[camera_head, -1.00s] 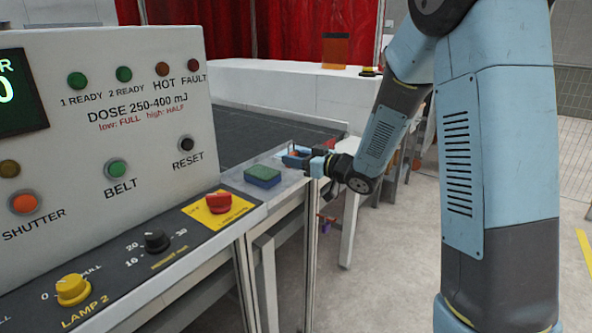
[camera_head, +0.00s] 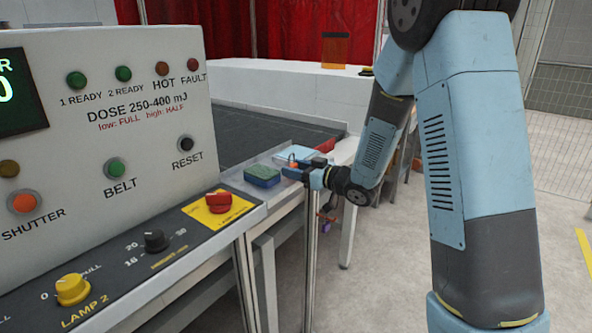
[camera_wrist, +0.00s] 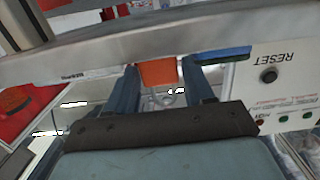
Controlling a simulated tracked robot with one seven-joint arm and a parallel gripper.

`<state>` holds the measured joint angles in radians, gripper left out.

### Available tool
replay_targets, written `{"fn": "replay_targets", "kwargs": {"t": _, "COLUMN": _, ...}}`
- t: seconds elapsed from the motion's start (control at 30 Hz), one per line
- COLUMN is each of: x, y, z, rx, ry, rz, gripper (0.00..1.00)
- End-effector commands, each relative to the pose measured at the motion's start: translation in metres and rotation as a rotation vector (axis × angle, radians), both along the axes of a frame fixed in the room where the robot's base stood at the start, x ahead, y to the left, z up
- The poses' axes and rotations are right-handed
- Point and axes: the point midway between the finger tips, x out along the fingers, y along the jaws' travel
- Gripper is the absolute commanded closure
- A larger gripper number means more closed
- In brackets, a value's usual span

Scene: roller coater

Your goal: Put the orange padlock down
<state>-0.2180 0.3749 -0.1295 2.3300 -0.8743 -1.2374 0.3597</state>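The orange padlock (camera_wrist: 157,74) shows in the wrist view between the two fingers of my gripper (camera_wrist: 160,72), with its metal shackle toward the palm. The fingers appear to be shut on its sides. In the head view my gripper (camera_head: 288,173) is at the right end of the machine's ledge, and a little of the orange padlock (camera_head: 294,163) shows behind the fingers. Whether the padlock touches the ledge cannot be told.
A green and blue sponge (camera_head: 262,176) lies on the ledge, left of my gripper. A red knob on a yellow plate (camera_head: 219,202) is nearer. A light blue item (camera_head: 296,151) lies behind the gripper. The dark belt (camera_head: 250,133) is clear.

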Motion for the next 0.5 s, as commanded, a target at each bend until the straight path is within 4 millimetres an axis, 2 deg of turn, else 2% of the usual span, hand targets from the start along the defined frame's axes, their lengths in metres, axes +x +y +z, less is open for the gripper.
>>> {"fn": "replay_targets", "kwargs": {"t": 0.23, "x": -0.001, "y": -0.001, "z": 0.002, "rx": -0.001, "ry": -0.001, "rz": 0.000, "gripper": 0.48}}
{"fn": "replay_targets", "kwargs": {"t": 0.37, "x": -0.010, "y": -0.014, "z": 0.003, "rx": 0.000, "ry": 0.000, "rz": -0.002, "gripper": 0.48}}
{"fn": "replay_targets", "kwargs": {"t": 0.5, "x": -0.026, "y": -0.034, "z": 0.006, "rx": 0.000, "ry": 0.000, "rz": -0.003, "gripper": 0.48}}
